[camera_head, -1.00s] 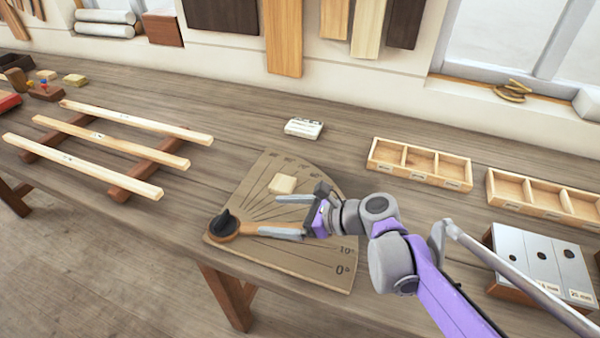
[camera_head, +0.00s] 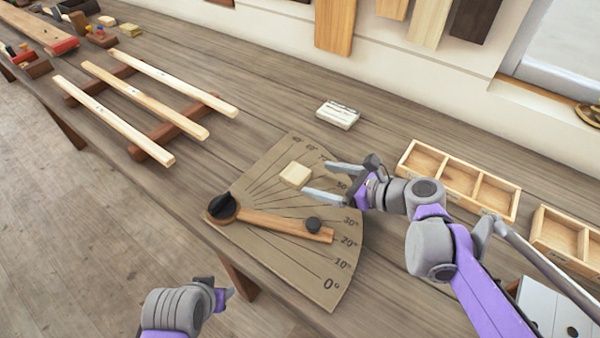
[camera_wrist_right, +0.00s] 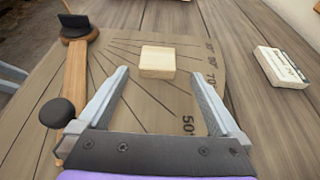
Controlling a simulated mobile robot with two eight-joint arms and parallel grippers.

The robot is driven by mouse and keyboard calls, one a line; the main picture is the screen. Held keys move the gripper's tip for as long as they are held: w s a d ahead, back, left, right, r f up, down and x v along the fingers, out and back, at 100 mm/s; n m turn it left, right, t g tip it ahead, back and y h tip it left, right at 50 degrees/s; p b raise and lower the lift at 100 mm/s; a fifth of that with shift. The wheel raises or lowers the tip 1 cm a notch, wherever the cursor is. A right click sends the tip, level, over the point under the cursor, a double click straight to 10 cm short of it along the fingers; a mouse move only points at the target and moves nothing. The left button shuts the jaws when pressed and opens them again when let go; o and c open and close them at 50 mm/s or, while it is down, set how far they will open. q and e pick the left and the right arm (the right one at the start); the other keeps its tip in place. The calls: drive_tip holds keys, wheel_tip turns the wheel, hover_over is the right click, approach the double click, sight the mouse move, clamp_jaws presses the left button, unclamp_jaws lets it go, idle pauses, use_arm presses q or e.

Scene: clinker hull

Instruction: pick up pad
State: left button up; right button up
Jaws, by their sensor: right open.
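A small pale, square block, which looks like the pad (camera_head: 295,175), lies flat on the fan-shaped angle board (camera_head: 275,255). It also shows in the right wrist view (camera_wrist_right: 157,62), centred just ahead of the fingertips. My right gripper (camera_head: 316,180) is open and empty, its two fingers pointing at the pad from the right. The pad looks clear of both fingers. My left gripper (camera_head: 222,296) is at the bottom, off the bench's front edge; its jaws are too unclear to judge.
The board's wooden pointer arm (camera_head: 285,225) with dark knobs lies beside the right gripper. A white labelled block (camera_head: 338,115) sits behind the board. Divided wooden trays (camera_head: 440,197) stand at right. Pale strips (camera_head: 145,103) rest on brown bars at left.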

sight(295, 172)
drive_tip(key=x, duration=0.8)
drive_tip(key=shift+a, duration=0.4)
drive_tip(key=shift+r, duration=0.1)
drive_tip(key=c, duration=1.3)
